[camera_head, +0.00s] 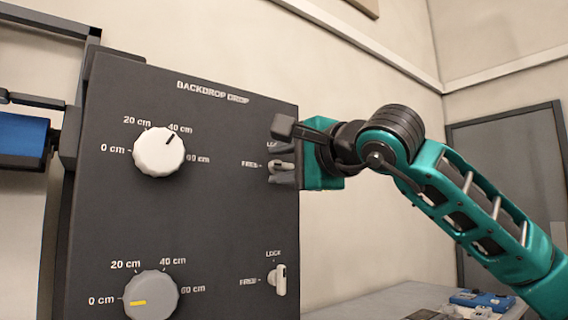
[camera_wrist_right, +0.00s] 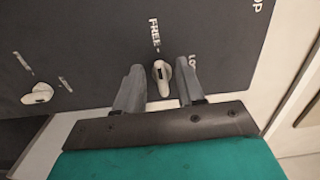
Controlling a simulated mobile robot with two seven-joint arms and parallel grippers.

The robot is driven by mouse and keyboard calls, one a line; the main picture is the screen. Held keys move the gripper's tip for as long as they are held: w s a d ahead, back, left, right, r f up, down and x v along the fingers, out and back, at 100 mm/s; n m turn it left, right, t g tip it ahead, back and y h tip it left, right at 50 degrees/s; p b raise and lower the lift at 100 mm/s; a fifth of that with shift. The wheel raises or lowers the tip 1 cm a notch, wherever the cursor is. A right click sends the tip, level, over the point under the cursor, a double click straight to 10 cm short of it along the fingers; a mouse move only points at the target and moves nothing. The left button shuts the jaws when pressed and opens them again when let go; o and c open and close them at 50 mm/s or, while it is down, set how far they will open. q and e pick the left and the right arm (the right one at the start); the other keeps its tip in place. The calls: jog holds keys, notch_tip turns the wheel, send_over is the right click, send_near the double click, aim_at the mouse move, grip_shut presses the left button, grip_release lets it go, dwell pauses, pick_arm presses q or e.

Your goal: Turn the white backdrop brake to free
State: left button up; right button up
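The white backdrop brake is the small pale lever (camera_head: 284,166) at the upper right of the dark panel, level with the white knob (camera_head: 159,152). In the head view it lies about level, toward its FREE label. In the right wrist view the lever (camera_wrist_right: 162,76) lies lengthwise toward FREE, with LOCK off to its right. My right gripper (camera_head: 280,168) is at the lever, partly covering it and its LOCK label. In the right wrist view the gripper's fingers (camera_wrist_right: 161,90) stand on either side of the lever, with gaps showing. My left gripper is not in view.
Below is a second brake lever (camera_head: 280,281), upright toward LOCK, level with a grey knob (camera_head: 151,296) with a yellow mark. A blue part (camera_head: 22,140) on a dark frame is left of the panel (camera_head: 215,220). A table with blue items (camera_head: 482,300) is low right.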

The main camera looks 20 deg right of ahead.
jog(key=shift+s, duration=0.1)
jog(key=shift+s+d, duration=0.2)
jog(key=shift+s, duration=0.05)
pick_arm(q)
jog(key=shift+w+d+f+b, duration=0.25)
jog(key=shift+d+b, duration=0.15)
jog(key=shift+b, duration=0.45)
pick_arm(e)
jog(key=v, duration=1.2)
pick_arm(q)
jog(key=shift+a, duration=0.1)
